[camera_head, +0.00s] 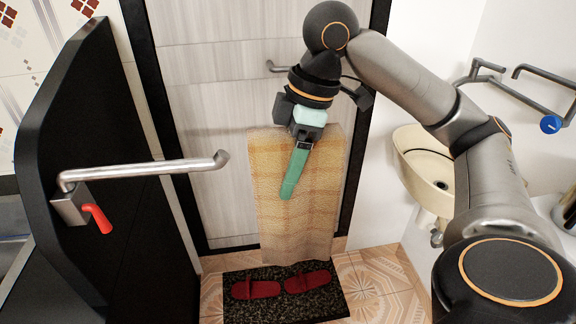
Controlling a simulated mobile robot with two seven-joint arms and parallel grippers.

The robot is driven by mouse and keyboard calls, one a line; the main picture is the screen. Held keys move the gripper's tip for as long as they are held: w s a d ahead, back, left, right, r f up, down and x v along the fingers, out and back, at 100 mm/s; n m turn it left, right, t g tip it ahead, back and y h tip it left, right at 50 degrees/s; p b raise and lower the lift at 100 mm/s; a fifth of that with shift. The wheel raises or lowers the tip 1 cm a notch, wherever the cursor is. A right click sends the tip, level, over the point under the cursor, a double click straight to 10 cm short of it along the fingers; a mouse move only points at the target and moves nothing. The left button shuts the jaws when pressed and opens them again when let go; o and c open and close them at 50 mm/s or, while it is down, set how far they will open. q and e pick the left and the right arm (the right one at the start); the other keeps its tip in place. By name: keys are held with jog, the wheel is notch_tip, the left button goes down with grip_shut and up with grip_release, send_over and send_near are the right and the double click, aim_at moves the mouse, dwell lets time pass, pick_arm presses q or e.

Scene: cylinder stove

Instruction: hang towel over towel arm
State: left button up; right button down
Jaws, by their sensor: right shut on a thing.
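The towel (268,205) is a thin yellow-tan woven cloth, hanging nearly flat and upright in front of the grey door. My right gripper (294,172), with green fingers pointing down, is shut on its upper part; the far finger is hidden. A silver bar (150,168) that looks like the towel arm sticks out rightward from a black panel at the left, its free end bent. The bar's tip is to the left of the towel, with a gap between them in the picture. My left gripper is not in view.
A red lever (97,218) sits below the bar's base on the black panel (60,170). A beige basin (425,170) and a metal pipe with a blue knob (550,124) are at the right wall. Red slippers (255,289) lie on a dark mat (285,307) beneath the towel.

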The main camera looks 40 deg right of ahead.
aim_at(144, 175)
jog(key=w+a, duration=0.2)
jog(key=a, duration=0.1)
jog(key=w+a, duration=0.2)
jog(key=a, duration=0.1)
jog(key=w+a, duration=0.2)
jog(key=a, duration=0.1)
jog(key=shift+w, duration=0.35)
jog(key=w+a, duration=0.2)
jog(key=shift+a+b, duration=0.35)
jog(key=shift+b, duration=0.05)
jog(key=w+a, duration=0.1)
jog(key=a, duration=0.1)
jog(key=w+a, duration=0.3)
jog(key=a, duration=0.1)
jog(key=shift+w+b, duration=0.15)
jog(key=shift+b, duration=0.25)
jog(key=shift+f, duration=0.75)
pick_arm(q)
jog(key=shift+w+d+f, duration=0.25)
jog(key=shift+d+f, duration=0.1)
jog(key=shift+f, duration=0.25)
pick_arm(e)
jog(key=shift+f, duration=0.55)
grip_release()
